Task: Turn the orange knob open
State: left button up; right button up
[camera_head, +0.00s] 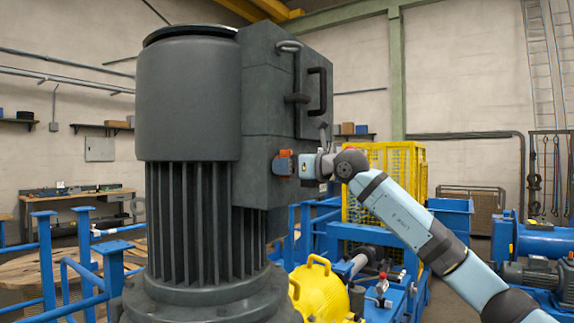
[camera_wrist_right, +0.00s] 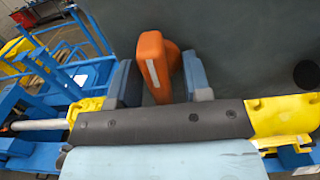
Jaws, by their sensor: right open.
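The orange knob (camera_head: 285,153) sits on the right-facing side of the dark grey motor housing (camera_head: 268,100), low on its box part. In the right wrist view the knob (camera_wrist_right: 152,65) is an upright orange handle with a pale stripe, and a rounded orange part shows behind it. My right gripper (camera_head: 298,165) is at the knob, partly covering it in the head view. In the wrist view its two blue-grey fingers (camera_wrist_right: 158,72) stand apart, one on each side of the knob. My left gripper is not in view.
Black bar handles (camera_head: 318,90) stick out of the housing above the knob. Below stand a yellow rounded cover (camera_head: 318,292) and blue machine frames (camera_head: 365,235). A yellow mesh cage (camera_head: 390,160) is behind my right arm.

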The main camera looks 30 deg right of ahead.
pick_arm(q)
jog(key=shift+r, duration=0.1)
pick_arm(e)
grip_shut()
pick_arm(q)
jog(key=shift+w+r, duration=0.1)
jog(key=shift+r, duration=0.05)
pick_arm(e)
jog(key=shift+f+m+b, duration=0.1)
jog(key=shift+m+b, duration=0.6)
jog(key=shift+m, duration=0.4)
jog(key=m+b, duration=0.1)
jog(key=m, duration=0.3)
jog(key=shift+a, duration=0.1)
jog(key=m, duration=0.5)
jog(key=shift+s+r+m+b, duration=0.1)
jog(key=shift+r+m+b, duration=0.1)
jog(key=shift+m+b, duration=0.2)
pick_arm(q)
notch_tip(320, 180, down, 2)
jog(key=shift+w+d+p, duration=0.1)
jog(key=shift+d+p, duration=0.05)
jog(key=shift+p, duration=0.15)
pick_arm(e)
jog(key=m, duration=0.5)
jog(key=shift+r+m, duration=0.15)
jog(key=shift+m, duration=0.15)
